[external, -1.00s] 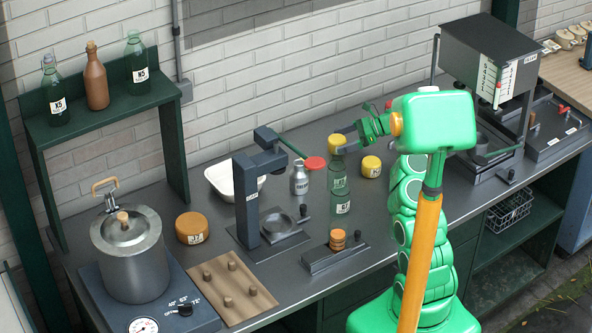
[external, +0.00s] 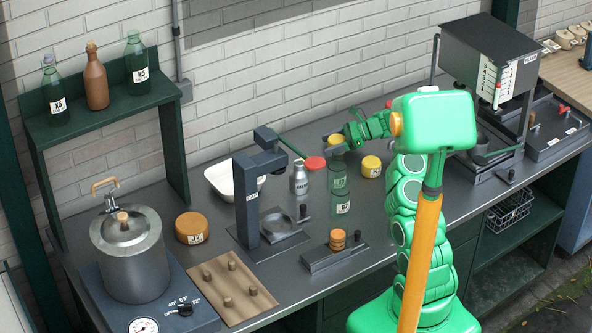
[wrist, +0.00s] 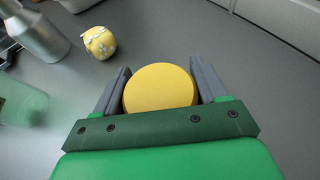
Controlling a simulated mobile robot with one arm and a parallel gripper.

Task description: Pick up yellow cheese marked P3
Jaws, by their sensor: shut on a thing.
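A round yellow cheese (wrist: 160,88) sits between the two grey fingers of my gripper (wrist: 162,90), which is shut on it. Only its plain top shows in the wrist view, so I cannot read a mark there. In the external view this cheese (external: 335,139) is at the back of the counter, at the end of my gripper (external: 340,142), partly hidden by it. I cannot tell whether it touches the counter. Another yellow cheese (external: 371,166) with a label stands on the counter to the right and nearer the front.
Green bottles (external: 342,204), a grey canister (external: 299,178) and a red-topped item (external: 315,163) stand close by. A white bowl (external: 218,181) is farther left.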

